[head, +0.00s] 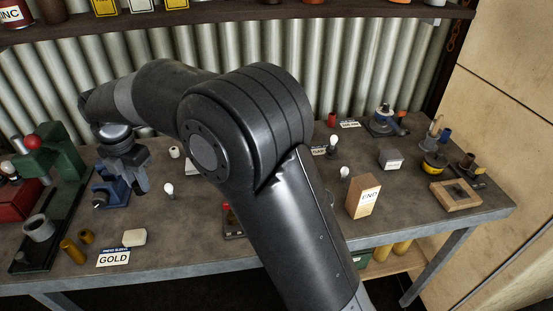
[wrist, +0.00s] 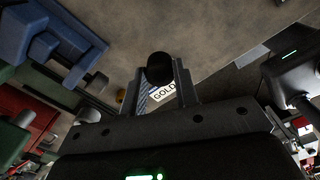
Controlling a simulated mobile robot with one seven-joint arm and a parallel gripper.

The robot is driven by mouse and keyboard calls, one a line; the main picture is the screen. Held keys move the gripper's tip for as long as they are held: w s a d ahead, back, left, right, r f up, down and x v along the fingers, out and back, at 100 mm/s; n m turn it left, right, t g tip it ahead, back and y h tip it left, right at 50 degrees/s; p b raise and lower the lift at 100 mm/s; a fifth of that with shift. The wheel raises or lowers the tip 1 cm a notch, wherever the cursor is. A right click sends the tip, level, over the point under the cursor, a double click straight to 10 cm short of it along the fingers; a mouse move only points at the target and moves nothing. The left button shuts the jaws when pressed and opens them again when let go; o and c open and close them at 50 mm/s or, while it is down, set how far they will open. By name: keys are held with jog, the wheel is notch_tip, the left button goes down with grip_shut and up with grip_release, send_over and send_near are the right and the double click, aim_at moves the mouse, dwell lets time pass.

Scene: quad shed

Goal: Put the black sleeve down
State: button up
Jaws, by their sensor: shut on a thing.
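My gripper (head: 140,182) hangs over the left part of the bench, beside a blue vice (head: 110,192). In the wrist view my gripper (wrist: 166,78) is shut on the black sleeve (wrist: 160,66), whose dark round end shows between the fingertips. In the head view I cannot make out the sleeve apart from the dark fingers. It seems held above the bench top (head: 180,235), and I see no contact with it. A card reading GOLD (head: 115,257) lies at the front left, and shows behind the fingers in the wrist view (wrist: 164,92).
A green press (head: 52,160), a grey ring (head: 38,228), brass sleeves (head: 73,251) and a cream block (head: 134,237) stand at the left. Small white-topped pieces (head: 168,189) and an END box (head: 363,195) stand farther right. Bare bench lies right of the GOLD card.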

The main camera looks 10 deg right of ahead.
jog(key=w+d+m, duration=0.3)
jog(key=w+d, duration=0.1)
jog(key=d, duration=0.8)
jog(key=w+d+m, duration=0.3)
jog(key=w+d, duration=0.1)
jog(key=d, duration=0.8)
jog(key=w+d+m, duration=0.3)
jog(key=w+d, duration=0.1)
jog(key=d, duration=0.9)
jog(key=s+d+m, duration=0.3)
jog(key=s+d, duration=0.1)
jog(key=d, duration=0.7)
jog(key=s+d+m, duration=0.3)
jog(key=s+d, duration=0.1)
jog(key=d, duration=0.8)
jog(key=s+d+m, duration=0.3)
jog(key=s+d, duration=0.1)
jog(key=d, duration=0.7)
jog(key=w+a+f, duration=0.2)
jog(key=w, duration=0.1)
jog(key=w+a+f, duration=0.2)
jog(key=w, duration=0.1)
jog(key=w+a+f, duration=0.2)
jog(key=w, duration=0.1)
jog(key=shift+a+f, duration=0.3)
jog(key=shift+f, duration=0.05)
jog(key=shift+w+f, duration=0.1)
jog(key=shift+f, duration=1.95)
jog(key=shift+f, duration=0.2)
